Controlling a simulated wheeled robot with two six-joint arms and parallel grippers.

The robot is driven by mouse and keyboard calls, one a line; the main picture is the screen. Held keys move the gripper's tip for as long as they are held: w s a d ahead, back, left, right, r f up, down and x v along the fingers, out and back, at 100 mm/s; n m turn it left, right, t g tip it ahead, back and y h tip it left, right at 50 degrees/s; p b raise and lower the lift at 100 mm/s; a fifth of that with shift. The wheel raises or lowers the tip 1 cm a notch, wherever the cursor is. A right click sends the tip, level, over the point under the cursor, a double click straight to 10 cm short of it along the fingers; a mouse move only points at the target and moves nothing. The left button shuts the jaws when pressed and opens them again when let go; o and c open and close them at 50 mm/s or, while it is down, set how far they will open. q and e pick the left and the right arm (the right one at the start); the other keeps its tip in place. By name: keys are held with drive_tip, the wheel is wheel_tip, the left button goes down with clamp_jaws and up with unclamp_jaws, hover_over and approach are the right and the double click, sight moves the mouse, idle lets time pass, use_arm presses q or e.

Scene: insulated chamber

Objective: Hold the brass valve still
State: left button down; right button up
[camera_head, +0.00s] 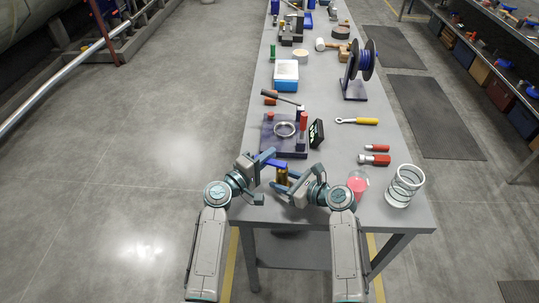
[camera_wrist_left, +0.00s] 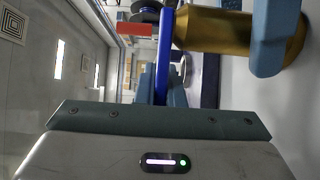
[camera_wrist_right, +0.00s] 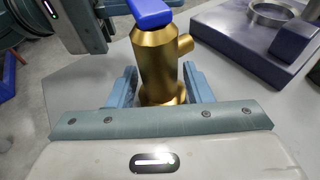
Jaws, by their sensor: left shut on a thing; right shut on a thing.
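The brass valve (camera_head: 282,178) stands upright near the front edge of the grey table, with a blue handle (camera_wrist_right: 150,12) on top and a short side outlet (camera_wrist_right: 185,45). My right gripper (camera_wrist_right: 158,88) is shut on the lower brass body, one finger on each side. My left gripper (camera_head: 267,162) is shut on the blue handle (camera_wrist_left: 163,50), to the left of the body. In the left wrist view, the brass body (camera_wrist_left: 212,30) lies sideways, with a right gripper finger in front of it. The valve's base is partly hidden by the grippers.
A dark blue fixture (camera_head: 270,144) with a metal ring stands just behind the valve, with a small black display (camera_head: 316,133) beside it. A yellow-handled wrench (camera_head: 363,121) lies farther back.

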use_arm(q)
drive_tip(key=shift+a+r+y, duration=0.1)
drive_tip(key=shift+r+y, duration=0.1)
drive_tip(key=shift+y, duration=0.1)
drive_tip(key=c, duration=1.6)
unclamp_jaws()
drive_tip(key=shift+o, duration=0.4)
drive_tip(key=shift+s+f, duration=0.1)
drive_tip(key=shift+f, duration=0.1)
drive_tip(key=v, duration=1.2)
drive_tip(key=shift+s, duration=0.1)
